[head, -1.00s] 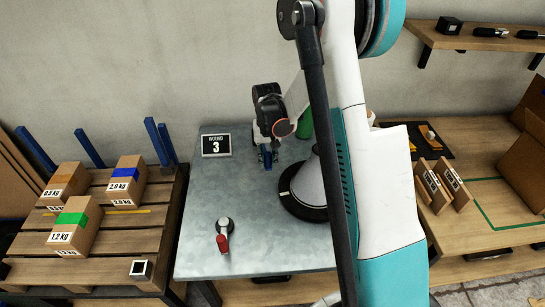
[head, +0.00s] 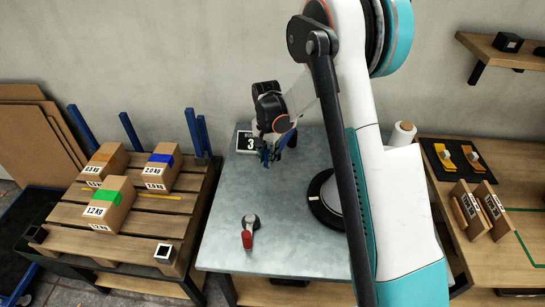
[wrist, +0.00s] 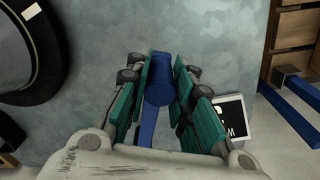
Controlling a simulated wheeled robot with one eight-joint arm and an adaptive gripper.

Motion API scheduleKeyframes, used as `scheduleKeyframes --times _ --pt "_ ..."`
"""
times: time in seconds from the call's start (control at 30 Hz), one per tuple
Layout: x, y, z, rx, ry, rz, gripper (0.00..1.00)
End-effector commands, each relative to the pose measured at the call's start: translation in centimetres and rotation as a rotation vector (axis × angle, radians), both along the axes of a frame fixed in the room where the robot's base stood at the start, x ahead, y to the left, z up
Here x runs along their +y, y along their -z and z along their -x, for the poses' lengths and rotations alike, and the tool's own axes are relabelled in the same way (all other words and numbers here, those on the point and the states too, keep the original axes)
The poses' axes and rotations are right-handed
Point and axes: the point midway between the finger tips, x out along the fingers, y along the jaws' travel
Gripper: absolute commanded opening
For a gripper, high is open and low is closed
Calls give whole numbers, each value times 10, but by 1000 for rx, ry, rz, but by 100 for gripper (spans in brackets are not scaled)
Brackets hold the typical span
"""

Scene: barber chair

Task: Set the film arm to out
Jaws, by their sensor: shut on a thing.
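My gripper (head: 268,155) is low over the back of the grey metal table (head: 270,245), in front of the number sign. In the wrist view my gripper (wrist: 160,90) has its green-padded fingers on both sides of a blue bar with a rounded end (wrist: 159,88). I take this bar to be the film arm. It shows only in part in the head view, and its far end is hidden by my gripper. A black round base (head: 322,212) stands on the table to the right, partly behind my arm.
A red-handled lever (head: 247,238) sits near the table's front. A pallet (head: 120,240) with boxes stands left, with blue posts (head: 195,132) behind. A white roll (head: 402,134) stands right.

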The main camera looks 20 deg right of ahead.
Motion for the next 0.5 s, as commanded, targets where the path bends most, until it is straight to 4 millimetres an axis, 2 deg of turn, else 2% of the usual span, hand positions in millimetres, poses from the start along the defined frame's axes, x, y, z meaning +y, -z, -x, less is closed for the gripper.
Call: scheduleKeyframes --times 0.37,0.4,0.5 --pt "2 -1 -5 -9 -3 0 0" --pt "2 -1 -5 -10 -3 -1 24" --pt "2 -1 -5 -9 -3 0 43"
